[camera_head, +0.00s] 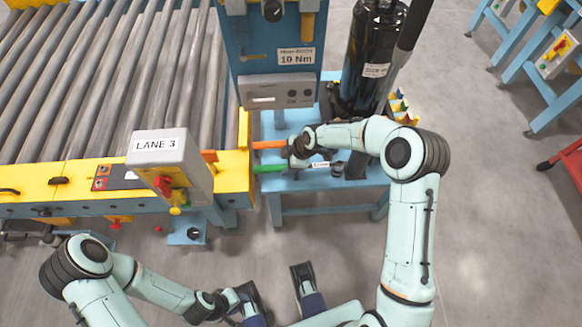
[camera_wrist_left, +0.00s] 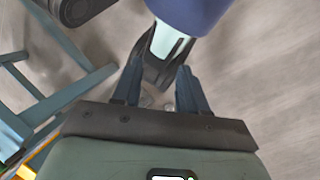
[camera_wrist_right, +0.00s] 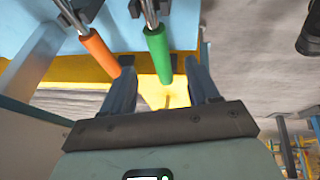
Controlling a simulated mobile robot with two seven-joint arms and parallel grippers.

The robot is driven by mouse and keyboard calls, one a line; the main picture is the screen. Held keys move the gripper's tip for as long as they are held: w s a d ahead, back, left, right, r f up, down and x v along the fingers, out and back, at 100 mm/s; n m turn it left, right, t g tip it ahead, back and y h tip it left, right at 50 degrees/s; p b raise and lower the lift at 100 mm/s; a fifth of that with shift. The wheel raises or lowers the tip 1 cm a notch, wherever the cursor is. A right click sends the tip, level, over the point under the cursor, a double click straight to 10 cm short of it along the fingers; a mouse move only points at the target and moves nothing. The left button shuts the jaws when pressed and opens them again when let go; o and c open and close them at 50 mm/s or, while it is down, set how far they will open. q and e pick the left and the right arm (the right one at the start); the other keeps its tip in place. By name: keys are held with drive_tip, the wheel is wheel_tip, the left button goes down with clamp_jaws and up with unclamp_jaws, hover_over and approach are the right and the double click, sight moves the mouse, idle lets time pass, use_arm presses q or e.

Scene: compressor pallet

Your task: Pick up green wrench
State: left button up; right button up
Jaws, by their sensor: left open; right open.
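The green wrench shows its green handle (camera_head: 271,168) at the blue stand, left of my right gripper. In the right wrist view its handle (camera_wrist_right: 158,54) points down into the gap between the fingers, which do not clamp it; its metal head is cut off at the top edge. An orange-handled wrench (camera_head: 269,145) lies beside it; its handle (camera_wrist_right: 100,54) is left of the green one. My right gripper (camera_wrist_right: 161,72) is open and empty. My left gripper (camera_wrist_left: 158,80) is open and empty, low near my base, far from the wrenches; it is small in the head view (camera_head: 232,299).
A blue post with a 10 Nm panel (camera_head: 278,90) rises behind the wrenches. A black cylinder (camera_head: 372,55) stands on the blue stand (camera_head: 290,183). The LANE 3 box (camera_head: 160,160) and roller conveyor (camera_head: 105,80) are left. Open floor (camera_head: 480,200) lies right.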

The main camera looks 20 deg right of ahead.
sight(280, 167)
drive_tip(key=x, duration=0.3)
drive_tip(key=shift+w+f, duration=0.15)
drive_tip(key=shift+f, duration=0.2)
drive_tip(key=b+x, duration=0.1)
drive_tip(key=x, duration=0.3)
drive_tip(key=shift+w+a+f, duration=0.15)
drive_tip(key=shift+f, duration=0.1)
use_arm(q)
drive_tip(key=shift+w+a+f+t, duration=0.3)
drive_tip(key=shift+w+a+f, duration=0.05)
drive_tip(key=shift+w+f, duration=0.45)
use_arm(e)
clamp_jaws()
